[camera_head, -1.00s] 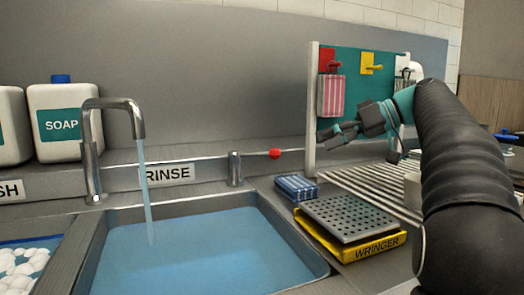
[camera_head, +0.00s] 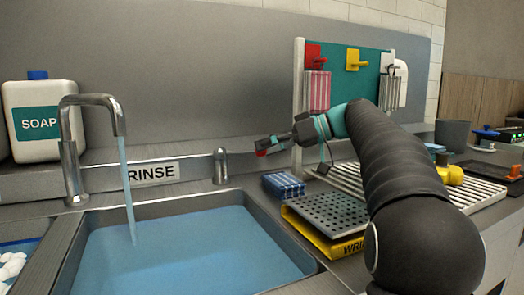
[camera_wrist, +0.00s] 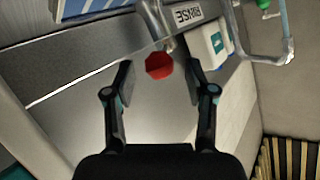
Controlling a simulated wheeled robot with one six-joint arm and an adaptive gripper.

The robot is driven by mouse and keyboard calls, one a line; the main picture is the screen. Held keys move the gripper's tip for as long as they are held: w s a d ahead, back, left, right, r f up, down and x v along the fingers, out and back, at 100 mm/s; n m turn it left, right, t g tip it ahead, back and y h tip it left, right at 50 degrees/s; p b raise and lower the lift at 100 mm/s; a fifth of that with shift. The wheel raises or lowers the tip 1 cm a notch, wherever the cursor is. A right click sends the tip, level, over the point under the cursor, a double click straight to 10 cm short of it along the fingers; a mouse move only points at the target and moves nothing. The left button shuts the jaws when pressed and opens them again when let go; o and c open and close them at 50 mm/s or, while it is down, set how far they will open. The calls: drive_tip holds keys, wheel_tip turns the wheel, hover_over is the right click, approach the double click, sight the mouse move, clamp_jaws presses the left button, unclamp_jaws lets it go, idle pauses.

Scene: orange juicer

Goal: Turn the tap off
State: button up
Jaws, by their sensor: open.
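The tap (camera_head: 68,150) is a chrome spout at the left of the basin, and water (camera_head: 130,200) is running from it into the basin. A chrome lever post (camera_head: 220,165) stands on the back ledge, right of the RINSE sign. Its red knob (camera_head: 262,152) is at my gripper's tips in the head view, partly covered by the gripper (camera_head: 268,145). In the wrist view the red knob (camera_wrist: 158,66) appears between the tips of my open gripper (camera_wrist: 158,80), with a gap on both sides. I cannot tell whether a finger touches it.
The basin (camera_head: 165,207) is full of blue water. A blue striped cloth (camera_head: 283,185), a perforated plate (camera_head: 330,212) and the yellow wringer (camera_head: 320,238) lie below my arm. A teal board (camera_head: 345,75) with hooks and a hanging striped cloth stands behind. A soap bottle (camera_head: 40,125) stands far left.

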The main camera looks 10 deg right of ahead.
drive_tip(key=shift+x, duration=1)
clamp_jaws()
drive_tip(key=shift+d+f, duration=0.1)
